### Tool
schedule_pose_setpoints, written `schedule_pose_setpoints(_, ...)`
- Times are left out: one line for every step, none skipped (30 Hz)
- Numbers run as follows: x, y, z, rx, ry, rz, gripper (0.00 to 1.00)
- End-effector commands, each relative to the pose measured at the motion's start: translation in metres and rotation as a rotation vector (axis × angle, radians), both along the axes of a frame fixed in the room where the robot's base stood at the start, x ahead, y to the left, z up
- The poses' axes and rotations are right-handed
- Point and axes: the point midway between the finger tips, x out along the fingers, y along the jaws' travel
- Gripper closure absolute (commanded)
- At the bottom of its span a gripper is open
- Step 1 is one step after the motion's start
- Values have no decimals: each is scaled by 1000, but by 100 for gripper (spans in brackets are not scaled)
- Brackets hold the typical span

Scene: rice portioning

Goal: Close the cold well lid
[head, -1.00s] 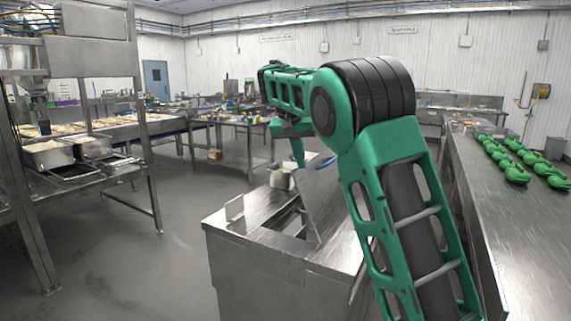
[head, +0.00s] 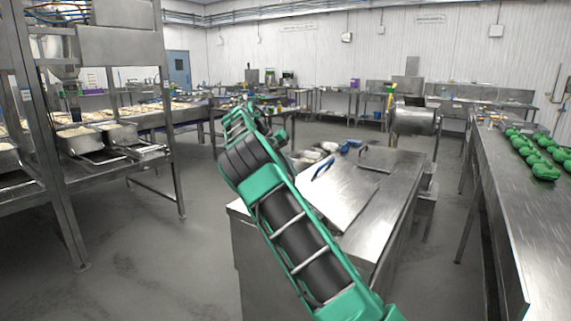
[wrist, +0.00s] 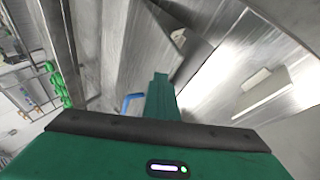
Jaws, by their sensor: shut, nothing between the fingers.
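The cold well lid (head: 338,192) is a steel panel on the steel counter, with a blue handle (head: 322,168) at its far left edge. It lies low in the head view, but I cannot tell whether it is fully down. In the wrist view the blue handle (wrist: 132,101) is just left of my gripper (wrist: 159,80). A dark wedge beside the panel there looks like a gap or shadow. My gripper's green fingers are shut and empty. In the head view my arm hides the gripper and the counter's left part.
A second panel with a handle (head: 390,158) lies flat at the counter's back. A long steel table (head: 500,205) with several green items stands right. A steel rack with rice pans (head: 85,140) stands left. Grey floor is free between rack and counter.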

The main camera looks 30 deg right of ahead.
Motion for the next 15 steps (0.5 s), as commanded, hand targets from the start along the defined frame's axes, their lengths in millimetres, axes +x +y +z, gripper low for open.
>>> schedule_pose_setpoints(5, 5, -13, 2, 6, 4, 100)
schedule_pose_setpoints(7, 6, -19, 1, 5, 4, 100)
schedule_pose_setpoints(11, 9, -28, 1, 4, 5, 100)
schedule_pose_setpoints(14, 11, -33, 2, 4, 6, 100)
schedule_pose_setpoints(16, 13, -39, 2, 3, 6, 100)
schedule_pose_setpoints(19, 15, -46, 2, 3, 7, 100)
schedule_pose_setpoints(21, 18, -51, 2, 4, 8, 100)
schedule_pose_setpoints(23, 20, -57, 2, 4, 9, 100)
schedule_pose_setpoints(26, 23, -63, 2, 3, 11, 100)
schedule_pose_setpoints(28, 24, -67, 2, 2, 13, 100)
schedule_pose_setpoints(29, 26, -71, 2, 2, 13, 100)
schedule_pose_setpoints(31, 28, -77, 1, 2, 14, 100)
schedule_pose_setpoints(32, 30, -80, 1, 2, 14, 100)
schedule_pose_setpoints(33, 31, -84, 2, 2, 15, 100)
schedule_pose_setpoints(35, 33, -88, 2, 2, 17, 100)
